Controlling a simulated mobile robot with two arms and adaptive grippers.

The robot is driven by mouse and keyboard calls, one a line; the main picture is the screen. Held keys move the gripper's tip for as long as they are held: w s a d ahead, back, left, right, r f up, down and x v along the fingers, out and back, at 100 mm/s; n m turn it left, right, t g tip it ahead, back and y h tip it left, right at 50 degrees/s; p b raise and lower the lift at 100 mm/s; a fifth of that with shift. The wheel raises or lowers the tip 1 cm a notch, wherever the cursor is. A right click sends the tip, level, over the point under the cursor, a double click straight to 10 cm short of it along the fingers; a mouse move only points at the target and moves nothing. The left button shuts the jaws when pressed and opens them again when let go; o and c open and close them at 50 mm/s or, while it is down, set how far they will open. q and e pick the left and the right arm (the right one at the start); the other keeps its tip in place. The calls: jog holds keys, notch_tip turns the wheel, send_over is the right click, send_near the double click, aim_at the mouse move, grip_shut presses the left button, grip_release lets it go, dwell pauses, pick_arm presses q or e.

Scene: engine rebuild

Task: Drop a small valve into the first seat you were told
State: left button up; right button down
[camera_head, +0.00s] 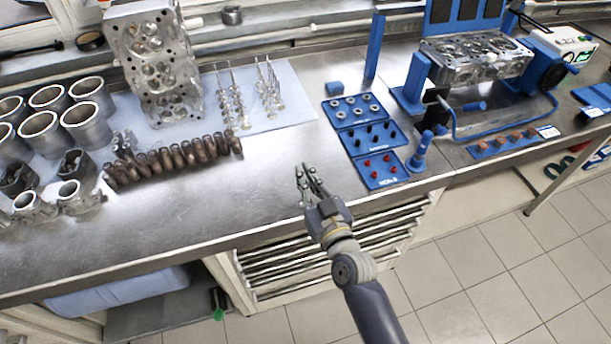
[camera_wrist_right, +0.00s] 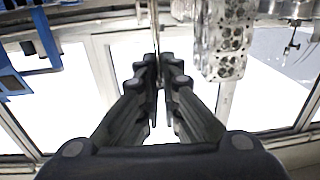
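My right gripper (camera_head: 306,172) is over the front part of the steel bench, its fingers pointing toward the back. In the right wrist view its fingers (camera_wrist_right: 161,62) are close together with a narrow gap. A thin dark line shows at their tips, but I cannot tell whether it is a held valve stem. Several valves (camera_head: 238,98) stand in rows on the light blue mat, beyond the gripper to the left. One cylinder head (camera_head: 155,65) stands at the back left, with its chambers showing. Another cylinder head (camera_head: 474,60) sits in the blue fixture at the right. My left gripper is out of view.
A blue tray (camera_head: 345,142) with small rings and black and red parts lies right of the gripper. A row of brown springs (camera_head: 175,160) and several metal cylinders (camera_head: 85,124) stand at the left. A blue post (camera_head: 418,155) stands near the front edge. The bench middle is bare.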

jog(key=shift+f, duration=0.15)
jog(key=shift+f+b, duration=0.35)
jog(key=shift+f, duration=0.05)
jog(key=shift+f, duration=0.1)
jog(key=c, duration=1.7)
grip_release()
